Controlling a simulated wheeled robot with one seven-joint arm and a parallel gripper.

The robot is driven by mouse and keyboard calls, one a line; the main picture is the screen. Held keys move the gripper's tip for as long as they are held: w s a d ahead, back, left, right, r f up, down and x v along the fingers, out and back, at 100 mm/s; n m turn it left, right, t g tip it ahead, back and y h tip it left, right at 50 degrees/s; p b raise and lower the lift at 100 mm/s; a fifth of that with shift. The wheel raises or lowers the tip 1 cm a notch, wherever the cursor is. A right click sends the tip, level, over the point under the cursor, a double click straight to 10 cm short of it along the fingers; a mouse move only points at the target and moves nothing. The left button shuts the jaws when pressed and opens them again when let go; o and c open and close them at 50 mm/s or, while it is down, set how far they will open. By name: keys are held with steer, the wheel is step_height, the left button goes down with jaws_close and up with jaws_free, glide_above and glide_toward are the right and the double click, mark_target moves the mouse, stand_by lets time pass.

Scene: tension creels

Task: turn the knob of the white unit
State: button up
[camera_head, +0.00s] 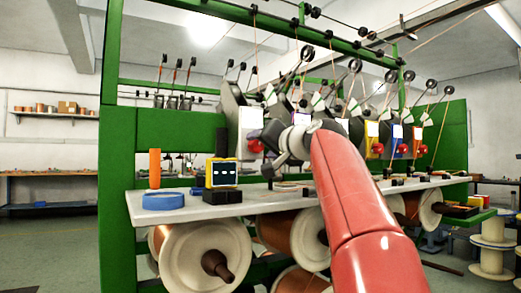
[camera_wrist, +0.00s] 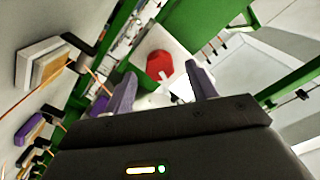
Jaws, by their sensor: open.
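In the wrist view, the white unit (camera_wrist: 178,46) faces my gripper, and its round red knob (camera_wrist: 159,65) lies between the two fingertips. My gripper (camera_wrist: 160,73) is open, with one grey finger on each side of the knob and no clear contact. In the head view, the white-fronted unit at the left end of the row (camera_head: 250,119) has a red knob (camera_head: 255,146). My gripper (camera_head: 272,138) is just right of it there; its fingers are hard to make out. My arm hides part of the row behind.
More units stand along the green frame to the right, with a blue front (camera_head: 397,131) and an orange front (camera_head: 417,133) among them. A blue ring (camera_head: 163,201), an orange cylinder (camera_head: 154,168) and a yellow meter (camera_head: 222,173) stand on the shelf (camera_head: 190,210). Wire spools hang below.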

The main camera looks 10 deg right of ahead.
steer(key=b+v, duration=0.1)
steer(key=v, duration=0.4)
steer(key=shift+s+d, duration=0.1)
steer(key=shift+s, duration=0.05)
